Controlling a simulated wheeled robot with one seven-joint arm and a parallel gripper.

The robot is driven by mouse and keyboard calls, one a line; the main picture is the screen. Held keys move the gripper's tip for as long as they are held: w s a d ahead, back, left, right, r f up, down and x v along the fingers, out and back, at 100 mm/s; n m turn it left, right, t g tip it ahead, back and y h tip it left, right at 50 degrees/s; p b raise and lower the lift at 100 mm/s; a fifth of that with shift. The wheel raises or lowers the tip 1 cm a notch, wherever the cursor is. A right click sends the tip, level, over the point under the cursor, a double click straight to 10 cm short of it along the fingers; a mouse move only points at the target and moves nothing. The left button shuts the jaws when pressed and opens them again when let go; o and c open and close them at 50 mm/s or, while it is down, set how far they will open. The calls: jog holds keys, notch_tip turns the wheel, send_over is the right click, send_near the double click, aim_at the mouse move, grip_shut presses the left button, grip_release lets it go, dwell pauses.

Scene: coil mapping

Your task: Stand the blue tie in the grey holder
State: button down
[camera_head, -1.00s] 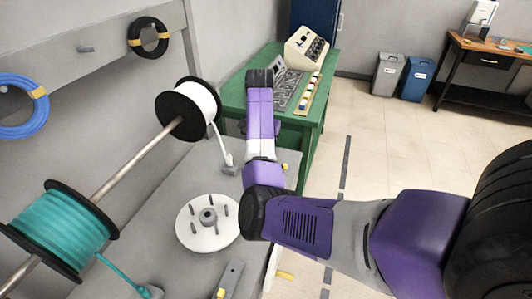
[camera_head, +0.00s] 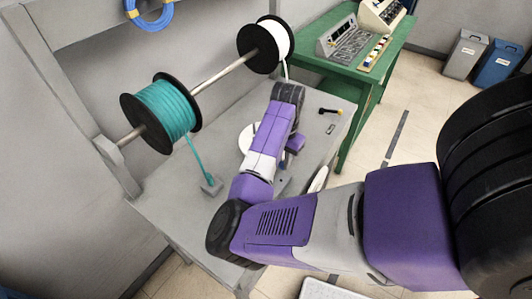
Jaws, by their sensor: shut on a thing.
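I cannot make out the blue tie or tell for sure which thing is the grey holder. A narrow strip with small coloured pieces (camera_head: 377,52) lies on the green table, too small to read in detail. My arm crosses the middle of the head view, over the grey bench. A purple part of its far end shows beside the forearm, above the bench. My gripper's fingers are hidden behind the arm, so I cannot see what is between them.
Teal (camera_head: 165,112) and white (camera_head: 278,44) cable spools sit on a rod above the grey bench (camera_head: 165,205). A white disc (camera_head: 247,138) is partly behind my arm. The green table (camera_head: 398,50) stands beyond.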

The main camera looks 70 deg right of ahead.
aim_at(281, 181)
jog(key=shift+w+f, duration=0.1)
jog(key=shift+f, duration=0.8)
jog(key=shift+d+f+b, duration=0.1)
jog(key=shift+f+b, duration=0.2)
jog(key=shift+f, duration=1.1)
jog(key=shift+f, duration=0.2)
jog(key=shift+f+b, duration=0.65)
jog(key=shift+f, duration=0.25)
jog(key=shift+f, duration=0.65)
jog(key=c, duration=1.2)
grip_release()
jog(key=shift+c, duration=0.2)
jog(key=shift+r+b, duration=0.75)
jog(key=shift+r, duration=3.15)
